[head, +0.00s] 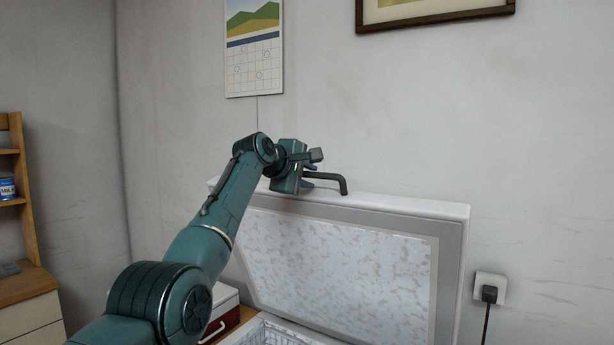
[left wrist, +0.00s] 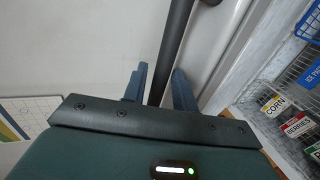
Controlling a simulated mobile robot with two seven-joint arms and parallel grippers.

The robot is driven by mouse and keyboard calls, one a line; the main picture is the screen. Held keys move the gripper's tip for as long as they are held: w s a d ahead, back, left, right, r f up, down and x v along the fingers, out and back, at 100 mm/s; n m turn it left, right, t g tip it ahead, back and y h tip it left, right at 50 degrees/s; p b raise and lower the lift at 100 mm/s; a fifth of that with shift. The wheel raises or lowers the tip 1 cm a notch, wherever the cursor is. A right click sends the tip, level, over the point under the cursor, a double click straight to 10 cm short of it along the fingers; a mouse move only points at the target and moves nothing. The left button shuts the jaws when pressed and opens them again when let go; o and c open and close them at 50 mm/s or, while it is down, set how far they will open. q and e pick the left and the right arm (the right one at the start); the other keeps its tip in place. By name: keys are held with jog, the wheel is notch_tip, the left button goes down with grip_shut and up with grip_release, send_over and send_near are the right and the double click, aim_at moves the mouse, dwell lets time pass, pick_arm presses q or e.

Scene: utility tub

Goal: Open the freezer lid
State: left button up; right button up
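The white chest freezer's lid (head: 400,206) stands raised and tilted back near the wall, with its frosted inner panel (head: 335,262) facing me. A dark bent handle (head: 340,182) sticks out from the lid's top edge; its bar also shows in the left wrist view (left wrist: 174,45). My left gripper (head: 312,177) is at the free end of this handle. In the left wrist view its two blue fingers (left wrist: 160,88) stand apart on either side of the bar, with a gap visible beside it. My right gripper is not in view.
Inside the freezer, a wire basket (head: 290,335) shows, with packets including a corn box (left wrist: 272,105). A red and white box (head: 222,312) stands left of the freezer. A wooden shelf (head: 28,190) is at far left. A plugged socket (head: 489,289) is on the right wall.

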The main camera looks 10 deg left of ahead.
pick_arm(q)
jog(key=shift+o, duration=0.2)
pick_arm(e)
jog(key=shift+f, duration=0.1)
